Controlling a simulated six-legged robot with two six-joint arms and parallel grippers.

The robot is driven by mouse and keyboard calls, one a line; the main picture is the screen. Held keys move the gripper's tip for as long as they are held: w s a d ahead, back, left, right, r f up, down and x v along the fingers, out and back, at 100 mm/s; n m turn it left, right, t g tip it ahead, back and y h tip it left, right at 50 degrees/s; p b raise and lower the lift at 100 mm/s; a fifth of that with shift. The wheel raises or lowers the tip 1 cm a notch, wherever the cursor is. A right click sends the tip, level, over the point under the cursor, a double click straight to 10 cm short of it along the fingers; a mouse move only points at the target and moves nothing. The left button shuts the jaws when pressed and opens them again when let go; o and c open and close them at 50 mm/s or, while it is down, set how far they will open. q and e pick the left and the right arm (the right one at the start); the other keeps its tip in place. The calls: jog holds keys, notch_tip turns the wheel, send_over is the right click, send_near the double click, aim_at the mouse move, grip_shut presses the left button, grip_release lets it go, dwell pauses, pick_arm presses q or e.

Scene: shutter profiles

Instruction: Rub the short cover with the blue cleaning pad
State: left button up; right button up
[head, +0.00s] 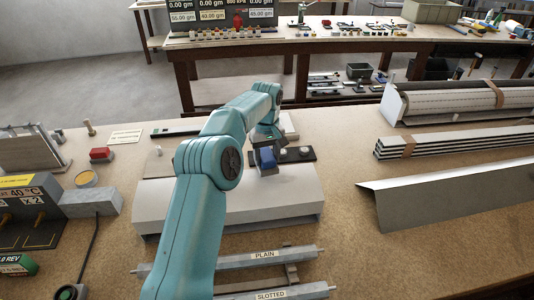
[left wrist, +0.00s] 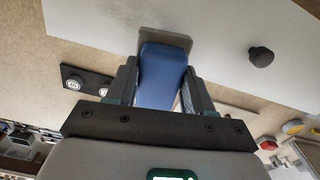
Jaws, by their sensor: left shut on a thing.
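The short cover (head: 285,195) is a pale, wide panel with a folded front lip, lying on the bench in front of me. It also fills the top of the left wrist view (left wrist: 225,25), where a black knob (left wrist: 260,56) stands on it. My left gripper (head: 266,140) is shut on the blue cleaning pad (head: 266,158), by its blue block. In the left wrist view the block (left wrist: 162,78) sits between the fingers, with a grey plate (left wrist: 178,42) at its far end. The pad is over the cover's rear part; I cannot tell whether it touches. My right gripper is out of view.
A black strip with pale round knobs (head: 296,154) lies behind the pad. PLAIN (head: 275,256) and SLOTTED (head: 285,293) bars lie in front of the cover. A long grey folded panel (head: 450,195) and stacked slats (head: 460,143) are on the right. Bare bench separates them from the cover.

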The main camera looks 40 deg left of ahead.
pick_arm(q)
jog(key=shift+w+d, duration=0.25)
jog(key=shift+s+r, duration=0.1)
jog(key=shift+s+a, duration=0.15)
jog(key=shift+s, duration=0.05)
jog(key=shift+w+f, duration=0.25)
jog(key=shift+f, duration=0.05)
jog(key=shift+s+f, duration=0.2)
jog(key=shift+w+f+b, duration=0.2)
jog(key=shift+f+b, duration=0.1)
jog(key=shift+b, duration=0.1)
jog(key=shift+s, duration=0.1)
jog(key=shift+f, duration=0.2)
jog(key=shift+f, duration=0.1)
